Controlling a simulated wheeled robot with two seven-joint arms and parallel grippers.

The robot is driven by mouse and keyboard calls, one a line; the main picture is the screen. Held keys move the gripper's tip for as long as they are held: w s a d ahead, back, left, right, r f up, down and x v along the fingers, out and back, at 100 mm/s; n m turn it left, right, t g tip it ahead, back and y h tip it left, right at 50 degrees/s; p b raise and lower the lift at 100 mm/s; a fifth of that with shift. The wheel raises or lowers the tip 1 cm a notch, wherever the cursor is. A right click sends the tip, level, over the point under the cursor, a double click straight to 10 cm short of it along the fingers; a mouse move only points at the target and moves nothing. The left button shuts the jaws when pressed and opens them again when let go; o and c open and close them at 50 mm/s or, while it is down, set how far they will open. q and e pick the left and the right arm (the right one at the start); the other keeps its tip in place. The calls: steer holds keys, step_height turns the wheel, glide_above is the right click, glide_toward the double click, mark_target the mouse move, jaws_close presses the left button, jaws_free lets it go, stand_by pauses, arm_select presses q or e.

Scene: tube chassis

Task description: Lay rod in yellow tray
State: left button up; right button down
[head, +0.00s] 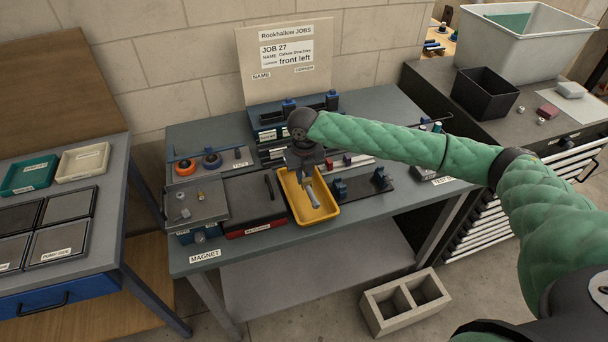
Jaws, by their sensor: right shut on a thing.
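The yellow tray (332,212) lies near the front middle of the grey bench. My right gripper (307,178) reaches in from the right and points down over the tray. It is shut on a slim pale grey piece, seemingly the rod (313,196), which shows below the jaws within the tray's outline. The wrist and jaws hide its upper part. I cannot tell whether it touches the tray floor. My left gripper is not in view.
A dark flat block (255,197) and a grey tray of small parts (195,203) stand left of the yellow tray. Dark fixtures with blue parts (362,187) stand to its right. A job board (285,60) stands behind. A concrete block (403,302) lies on the floor.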

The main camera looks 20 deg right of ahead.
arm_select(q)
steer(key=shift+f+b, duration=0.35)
arm_select(e)
steer(key=shift+f, duration=1.75)
steer(key=c, duration=1.3)
jaws_free()
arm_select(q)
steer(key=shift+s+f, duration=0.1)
arm_select(e)
steer(key=shift+r, duration=0.4)
step_height(320, 180, up, 6)
steer(key=b, duration=0.2)
steer(key=shift+b, duration=0.4)
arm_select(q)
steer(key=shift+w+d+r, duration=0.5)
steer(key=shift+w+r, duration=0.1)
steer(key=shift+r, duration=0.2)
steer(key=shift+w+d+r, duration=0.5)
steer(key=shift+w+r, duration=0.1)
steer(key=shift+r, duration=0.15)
arm_select(e)
steer(key=shift+r, duration=0.55)
